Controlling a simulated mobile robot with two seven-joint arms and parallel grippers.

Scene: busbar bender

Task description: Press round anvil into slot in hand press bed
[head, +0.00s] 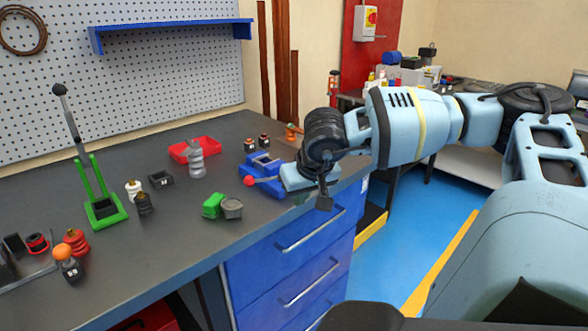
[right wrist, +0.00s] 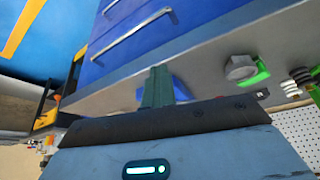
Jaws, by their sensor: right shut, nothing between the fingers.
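A green hand press (head: 105,208) with a long upright black-knobbed lever stands at the left of the bench. Its bed is too small to make out a slot. I cannot tell for sure which piece is the round anvil; a grey rounded piece (head: 232,208) lies beside a green block (head: 213,205) near the front edge. The grey piece (right wrist: 240,68) and green block (right wrist: 260,74) also show in the right wrist view. My right gripper (head: 324,202) is shut and empty, off the bench's right front edge, apart from these pieces. Its fingers (right wrist: 157,84) show in the wrist view. My left gripper is out of view.
A blue device (head: 262,168) with a red ball handle sits near my right arm. A red tray (head: 186,150), a grey ribbed part (head: 196,165) and several small dark parts stand on the bench (head: 150,250). Blue drawers (head: 290,255) are below its front edge.

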